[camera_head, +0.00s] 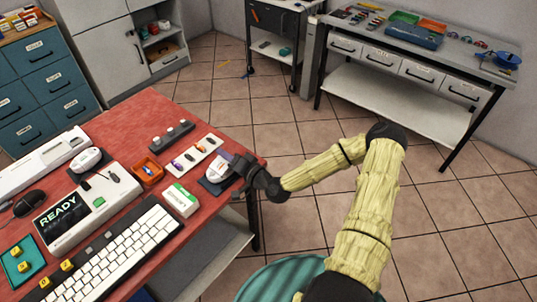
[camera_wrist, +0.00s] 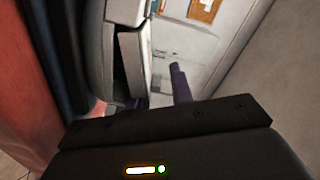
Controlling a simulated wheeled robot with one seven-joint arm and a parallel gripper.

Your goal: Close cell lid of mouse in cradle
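A white mouse (camera_head: 217,168) sits in a dark cradle (camera_head: 211,187) at the right edge of the red table. Its cell lid is too small and partly covered to tell whether it is open. My gripper (camera_head: 236,165) is at the mouse's right side, very close to it or touching; I cannot tell which. In the wrist view a single dark purple finger shape (camera_wrist: 180,82) sticks out past my gripper's body. The gap between the fingers does not show. The mouse cannot be made out in the wrist view.
A white box with a green label (camera_head: 180,199), an orange tray (camera_head: 149,171) and a white strip of small parts (camera_head: 194,153) lie close to the cradle. A second white mouse (camera_head: 86,160) and a keyboard (camera_head: 115,252) are farther left.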

